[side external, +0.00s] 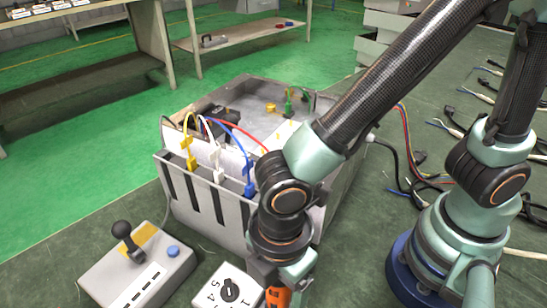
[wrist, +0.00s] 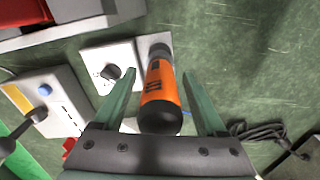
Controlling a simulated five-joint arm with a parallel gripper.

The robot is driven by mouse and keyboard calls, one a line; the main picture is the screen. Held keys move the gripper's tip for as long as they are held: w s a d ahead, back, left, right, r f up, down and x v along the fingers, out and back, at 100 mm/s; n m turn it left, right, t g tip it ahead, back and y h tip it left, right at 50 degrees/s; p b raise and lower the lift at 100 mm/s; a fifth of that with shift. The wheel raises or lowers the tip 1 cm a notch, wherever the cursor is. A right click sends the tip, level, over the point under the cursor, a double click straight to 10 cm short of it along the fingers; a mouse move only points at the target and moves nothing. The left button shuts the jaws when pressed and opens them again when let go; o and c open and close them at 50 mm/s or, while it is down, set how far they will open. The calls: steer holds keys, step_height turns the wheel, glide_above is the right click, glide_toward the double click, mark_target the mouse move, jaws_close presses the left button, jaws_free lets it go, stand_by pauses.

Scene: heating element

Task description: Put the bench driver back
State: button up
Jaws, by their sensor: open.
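The bench driver (wrist: 158,92), an orange and black tool, shows in the wrist view between the two fingers of my gripper (wrist: 163,74). Its black end is nearest the camera. Its far grey end lies over or at a pale plate beside the dial box; I cannot tell if it is seated in anything. The fingers are open, one on each side, with gaps visible. In the side view, an orange part of the driver (side external: 278,297) shows at the bottom edge below my wrist; the rest is hidden.
A white dial box (side external: 229,288) and a joystick box (side external: 140,272) stand at the left. A grey open enclosure (side external: 182,193) with coloured plugs and wires stands behind my gripper. Black cables (wrist: 262,134) lie at right in the wrist view. Green mat at upper right is clear.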

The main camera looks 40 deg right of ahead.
step_height(320, 180, up, 12)
steer(key=shift+r, duration=0.15)
stand_by(0.4)
steer(key=w+d+r+m+t+y, duration=0.25)
steer(key=w+d+m, duration=0.2)
steer(key=w, duration=0.25)
steer(key=w+d+r+m+t+y, duration=0.1)
steer(key=w+d+r+m+t, duration=0.2)
steer(key=w+m, duration=0.35)
steer(key=s+d+f+m+h, duration=0.1)
steer(key=d+m, duration=0.6)
steer(key=d, duration=1.1)
steer(key=shift+s+d+f+h, duration=0.15)
steer(key=shift+d+f+h, duration=0.3)
steer(key=shift+h, duration=0.8)
